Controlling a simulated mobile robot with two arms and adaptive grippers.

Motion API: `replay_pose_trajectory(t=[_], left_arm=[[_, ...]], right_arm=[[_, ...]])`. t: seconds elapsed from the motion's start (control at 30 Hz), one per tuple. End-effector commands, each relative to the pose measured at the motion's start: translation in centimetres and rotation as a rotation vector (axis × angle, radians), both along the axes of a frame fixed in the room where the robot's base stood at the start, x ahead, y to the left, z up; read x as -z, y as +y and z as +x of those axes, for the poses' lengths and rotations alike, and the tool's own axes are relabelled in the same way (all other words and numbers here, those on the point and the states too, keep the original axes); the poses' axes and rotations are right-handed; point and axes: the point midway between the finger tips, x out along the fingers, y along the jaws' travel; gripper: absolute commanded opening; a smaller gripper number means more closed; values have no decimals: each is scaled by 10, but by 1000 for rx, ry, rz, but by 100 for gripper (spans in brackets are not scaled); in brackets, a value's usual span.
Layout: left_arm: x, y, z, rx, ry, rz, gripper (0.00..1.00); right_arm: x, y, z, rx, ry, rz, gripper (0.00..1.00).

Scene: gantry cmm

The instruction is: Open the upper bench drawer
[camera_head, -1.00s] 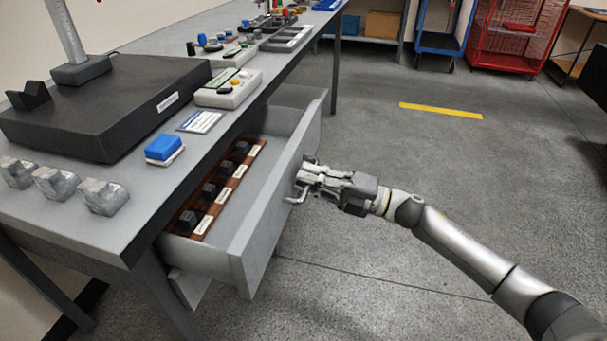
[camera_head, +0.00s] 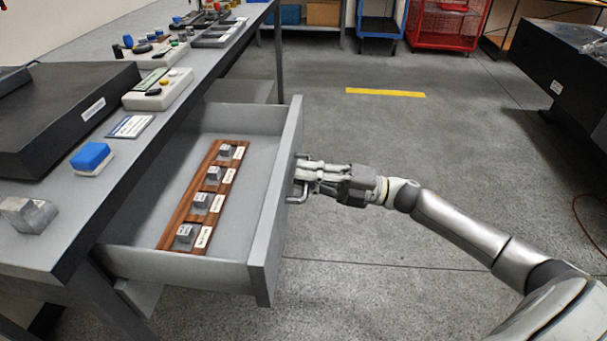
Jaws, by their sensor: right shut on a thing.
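The upper bench drawer (camera_head: 276,222) is pulled well out from under the grey bench top (camera_head: 62,232). Inside it lies a wooden rack (camera_head: 187,212) with several small metal blocks and white labels. My right gripper (camera_head: 304,170) is at the drawer's front face, shut on the bar handle (camera_head: 297,192). The fingers hide part of the handle. My left gripper does not show.
On the bench are a dark granite plate (camera_head: 60,125), a blue-topped block (camera_head: 91,157), a metal block (camera_head: 27,214) and a control box (camera_head: 158,90). A dark table (camera_head: 560,65) stands at the right. The floor between is clear.

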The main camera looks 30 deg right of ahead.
Motion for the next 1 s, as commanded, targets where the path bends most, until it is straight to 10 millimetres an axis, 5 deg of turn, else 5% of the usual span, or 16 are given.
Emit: replay_pose_trajectory(t=[0.13, 0.17, 0.33, 0.73, 1.0], left_arm=[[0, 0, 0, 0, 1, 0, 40], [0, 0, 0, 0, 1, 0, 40], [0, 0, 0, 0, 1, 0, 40], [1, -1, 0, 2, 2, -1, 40], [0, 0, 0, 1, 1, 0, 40]], right_arm=[[2, 1, -1, -1, 3, -1, 0], [2, 1, 0, -1, 3, -1, 12], [1, 0, 0, -1, 2, -1, 34], [2, -5, -3, 0, 3, -1, 34], [12, -42, -29, 1, 6, -3, 34]])
